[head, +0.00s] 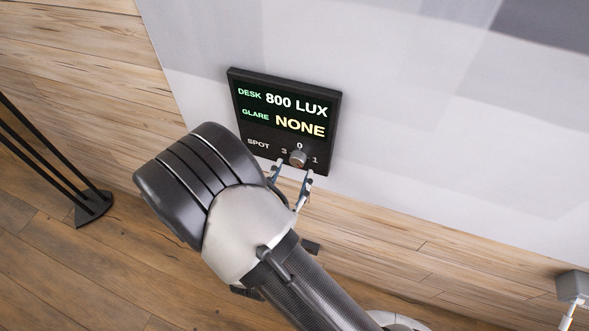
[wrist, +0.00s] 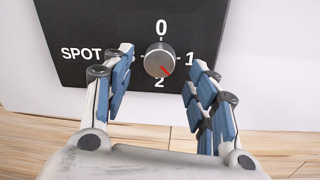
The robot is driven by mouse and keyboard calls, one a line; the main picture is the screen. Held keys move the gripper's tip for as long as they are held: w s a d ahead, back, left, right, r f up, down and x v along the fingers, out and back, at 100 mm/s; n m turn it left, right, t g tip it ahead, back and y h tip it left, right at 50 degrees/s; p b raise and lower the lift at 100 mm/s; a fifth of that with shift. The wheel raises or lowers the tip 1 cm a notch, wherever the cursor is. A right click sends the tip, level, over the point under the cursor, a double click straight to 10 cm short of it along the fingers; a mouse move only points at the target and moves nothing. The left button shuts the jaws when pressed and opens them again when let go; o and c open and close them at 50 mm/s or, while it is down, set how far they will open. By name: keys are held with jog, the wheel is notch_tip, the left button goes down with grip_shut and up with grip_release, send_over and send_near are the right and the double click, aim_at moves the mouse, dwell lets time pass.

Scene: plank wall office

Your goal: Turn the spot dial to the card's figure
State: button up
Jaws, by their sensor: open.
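The spot dial (wrist: 159,59) is a small grey knob on a black wall panel (head: 239,101). Figures 0, 1 and 2 show around it in the wrist view; the left finger partly covers the 3, which shows in the head view. The dial's red mark points down and right, between 1 and 2. The dial also shows in the head view (head: 297,158). My gripper (head: 292,173) is open, with one finger to each side of the dial and a gap visible between each finger and the knob. I see no card in either view.
The panel display reads desk 800 lux and glare none. The panel hangs on a pale wall (head: 440,130) above wooden planks. A black stand (head: 92,207) is at the left on the wood floor. A grey box with a white cable (head: 572,285) is at lower right.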

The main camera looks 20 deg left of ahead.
aim_at(296, 163)
jog(key=shift+w, duration=1.5)
jog(key=shift+c, duration=0.2)
jog(key=c, duration=1)
jog(key=shift+n, duration=0.3)
jog(key=n+p, duration=0.4)
jog(key=n, duration=0.1)
jog(key=shift+r, duration=0.2)
jog(key=n+p, duration=0.2)
jog(key=n, duration=0.1)
jog(key=shift+n+g, duration=0.3)
jog(key=shift+n, duration=0.1)
jog(key=shift+f+n+h+p, duration=0.1)
jog(key=shift+n+h+p, duration=0.2)
jog(key=shift+n+p, duration=1.05)
jog(key=shift+n+b, duration=0.35)
jog(key=shift+n, duration=0.1)
